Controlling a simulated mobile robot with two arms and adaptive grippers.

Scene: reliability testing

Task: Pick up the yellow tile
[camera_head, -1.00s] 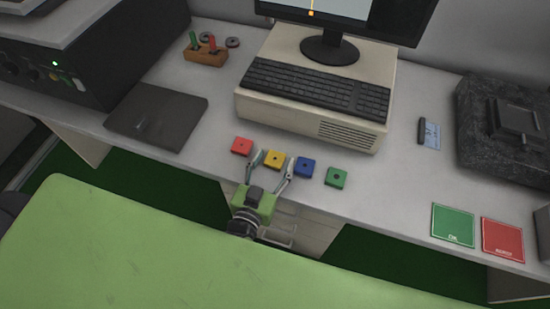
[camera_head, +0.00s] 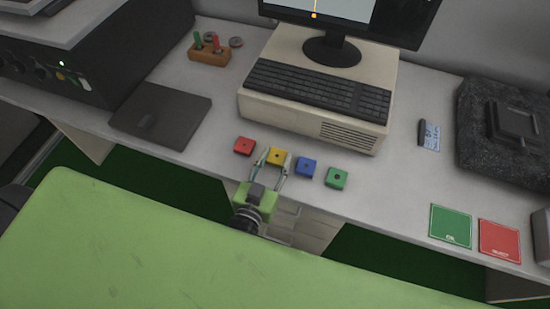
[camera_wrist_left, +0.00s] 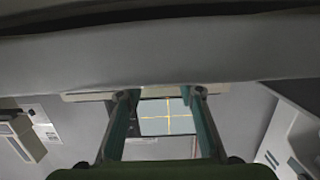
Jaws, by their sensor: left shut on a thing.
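The yellow tile (camera_head: 277,156) lies on the white desk in a row, between the red tile (camera_head: 244,146) and the blue tile (camera_head: 305,167). The green tile (camera_head: 336,177) is at the right end of the row. My left gripper (camera_head: 275,162) is shut on the yellow tile, with one finger on each side. In the left wrist view its two fingers (camera_wrist_left: 163,110) show, but the yellow tile cannot be made out there. My right gripper is not in view.
A beige computer with a keyboard (camera_head: 318,88) stands behind the tiles. A dark flat pad (camera_head: 160,115) lies to the left. Green (camera_head: 450,226) and red (camera_head: 499,241) squares lie at the right. Bare desk lies between the green tile and these squares.

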